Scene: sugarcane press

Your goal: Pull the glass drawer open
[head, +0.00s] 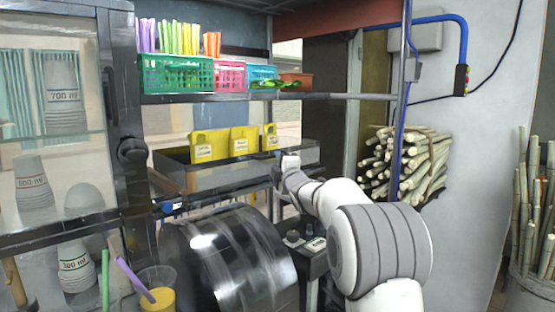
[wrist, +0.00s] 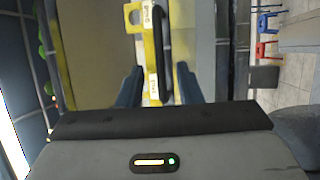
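The glass drawer (head: 235,178) is a long, low, dark-framed box below the shelf, with yellow holders (head: 243,140) with white labels standing in or behind it. My gripper (head: 286,160) is at its right end in the head view, where my wrist hides the fingers and part of the drawer. In the wrist view, my two dark blue fingers (wrist: 159,88) are spread apart. A black bar handle (wrist: 163,40) runs between them, nearer the right finger, with yellow holders (wrist: 152,55) behind it. I cannot tell whether a finger touches the bar.
A shelf (head: 330,97) with coloured baskets of straws (head: 178,73) is above the drawer. A dark metal drum (head: 240,262) is below it. A glass cabinet (head: 50,150) with cups stands left. Sugarcane bundles (head: 405,163) are stacked to the right, behind my arm.

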